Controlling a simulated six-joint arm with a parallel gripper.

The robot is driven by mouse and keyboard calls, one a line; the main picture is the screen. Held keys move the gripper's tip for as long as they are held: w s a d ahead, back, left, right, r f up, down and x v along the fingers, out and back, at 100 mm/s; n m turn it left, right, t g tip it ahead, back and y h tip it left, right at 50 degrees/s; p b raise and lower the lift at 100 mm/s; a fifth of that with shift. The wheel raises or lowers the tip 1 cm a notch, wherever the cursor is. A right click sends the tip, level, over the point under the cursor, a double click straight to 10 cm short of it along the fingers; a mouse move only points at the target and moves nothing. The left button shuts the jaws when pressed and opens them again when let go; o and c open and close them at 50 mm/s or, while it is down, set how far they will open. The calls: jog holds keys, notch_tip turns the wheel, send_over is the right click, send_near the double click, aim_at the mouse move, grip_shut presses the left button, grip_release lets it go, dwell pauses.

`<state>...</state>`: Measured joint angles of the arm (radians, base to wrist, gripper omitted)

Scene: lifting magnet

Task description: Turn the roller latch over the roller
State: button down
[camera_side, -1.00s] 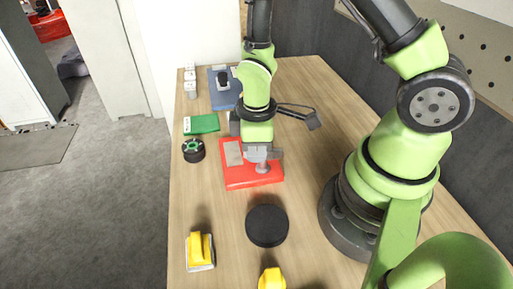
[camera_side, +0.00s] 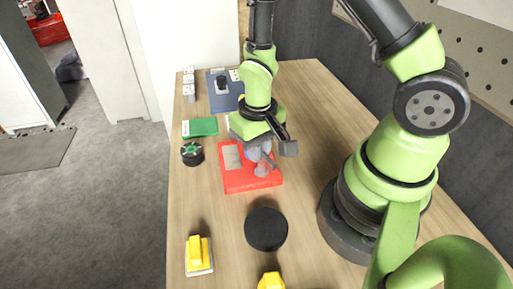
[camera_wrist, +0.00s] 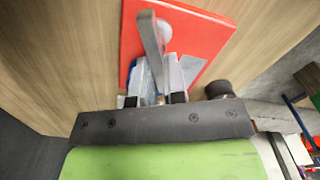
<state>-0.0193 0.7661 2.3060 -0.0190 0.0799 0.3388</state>
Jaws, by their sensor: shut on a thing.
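The red base (camera_side: 240,183) lies on the table below my gripper (camera_side: 262,160). It also shows at the top of the wrist view (camera_wrist: 205,32). The roller latch is a grey bar (camera_wrist: 150,35) that runs up from between my fingers in the wrist view. My gripper (camera_wrist: 160,82) is shut on this latch, low over the base. A pale round piece (camera_wrist: 164,30), which may be the roller, shows right beside the bar's upper part. In the side view my gripper hides most of the latch and roller, so I cannot tell whether the bar covers the roller.
A black disc (camera_side: 266,229) and two yellow-topped pieces (camera_side: 199,254) (camera_side: 271,281) stand nearer the camera. A black round piece with a green top (camera_side: 192,153), a green block (camera_side: 200,127) and a blue plate (camera_side: 222,99) are to the left and behind. The table right of the base is clear.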

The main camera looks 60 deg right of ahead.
jog(key=shift+s+d+m, duration=0.1)
jog(key=shift+d+m, duration=0.05)
jog(key=shift+m, duration=0.9)
jog(key=shift+s+d+m, duration=0.1)
jog(key=shift+m, duration=0.95)
jog(key=c, duration=1.2)
grip_release()
jog(key=shift+w, duration=0.1)
notch_tip(320, 180, up, 10)
jog(key=shift+r, duration=0.1)
jog(key=s+a+r+n+t, duration=0.1)
jog(key=s+r+t, duration=0.1)
jog(key=r, duration=0.3)
jog(key=s+r+n+t+y, duration=0.1)
jog(key=s+r+t, duration=0.1)
jog(key=s+r, duration=0.2)
jog(key=s+a+r+n+t+y, duration=0.1)
jog(key=s+r+n+t, duration=0.1)
jog(key=r, duration=0.4)
jog(key=shift+s+a+r+t, duration=0.35)
jog(key=shift+s+t, duration=0.1)
jog(key=shift+t, duration=0.15)
